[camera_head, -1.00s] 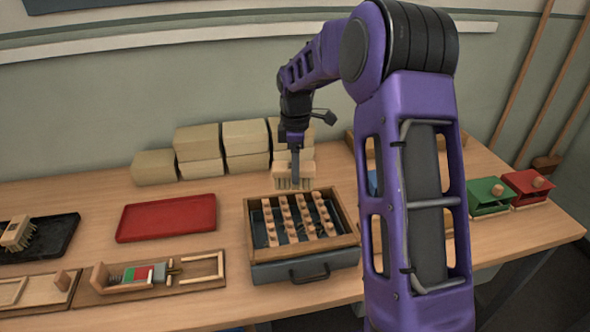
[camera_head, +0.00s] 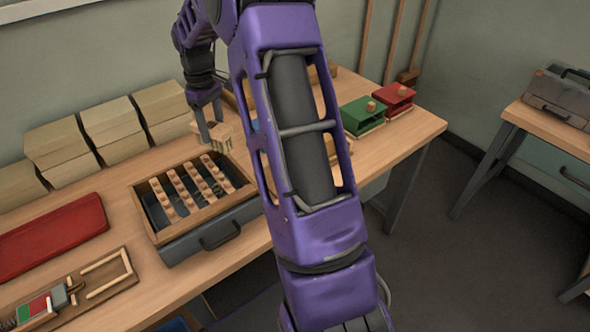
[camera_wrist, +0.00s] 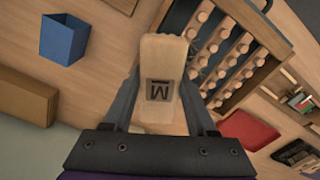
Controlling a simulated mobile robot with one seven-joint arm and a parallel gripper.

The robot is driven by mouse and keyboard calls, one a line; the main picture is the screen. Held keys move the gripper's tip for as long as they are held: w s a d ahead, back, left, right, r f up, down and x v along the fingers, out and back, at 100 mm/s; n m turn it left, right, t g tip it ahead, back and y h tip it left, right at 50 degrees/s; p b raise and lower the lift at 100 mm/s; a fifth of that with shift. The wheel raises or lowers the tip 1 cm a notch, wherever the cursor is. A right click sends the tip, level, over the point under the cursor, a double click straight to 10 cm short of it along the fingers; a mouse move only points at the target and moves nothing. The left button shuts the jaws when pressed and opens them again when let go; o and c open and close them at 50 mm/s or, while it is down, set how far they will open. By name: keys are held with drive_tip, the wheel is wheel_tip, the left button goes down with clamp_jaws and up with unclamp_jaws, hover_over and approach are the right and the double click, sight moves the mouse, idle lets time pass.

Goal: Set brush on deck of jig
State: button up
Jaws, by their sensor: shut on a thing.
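My gripper (camera_head: 209,122) is shut on a pale wooden brush (camera_head: 218,147) with bristles hanging below it. It holds the brush just behind the box of pegs. In the wrist view the brush block (camera_wrist: 160,58) lies between my two fingers and has a dark square mark on its top. A wooden jig (camera_head: 103,284), with an open frame and a red and green block unit (camera_head: 38,305), lies at the lower left of the head view. The picture edge cuts it off. I take this for the jig, but cannot be certain.
A red tray (camera_head: 50,238) is at left, with stacked tan blocks (camera_head: 110,120) behind. Green (camera_head: 362,117) and red (camera_head: 394,98) boxes stand at right. The wrist view shows a blue bin (camera_wrist: 64,40).

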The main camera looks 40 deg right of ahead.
drive_tip(key=s+d+f+m+b, duration=0.2)
drive_tip(key=s+d+m, duration=0.2)
drive_tip(key=d+m, duration=0.7)
drive_tip(key=s+d+f+m+b, duration=0.2)
drive_tip(key=s+d+f+m, duration=0.15)
drive_tip(key=d+m, duration=0.7)
drive_tip(key=shift+m, duration=0.75)
drive_tip(key=f, duration=0.2)
drive_tip(key=a+f+b, duration=0.1)
drive_tip(key=f, duration=0.5)
drive_tip(key=shift+s+a+f, duration=0.15)
drive_tip(key=shift+a, duration=0.25)
drive_tip(key=shift+f+b, duration=0.2)
drive_tip(key=shift+b, duration=0.15)
drive_tip(key=o, duration=1.3)
wheel_tip(320, 180, up, 12)
drive_tip(key=shift+r+p, duration=0.25)
drive_tip(key=shift+p, duration=0.7)
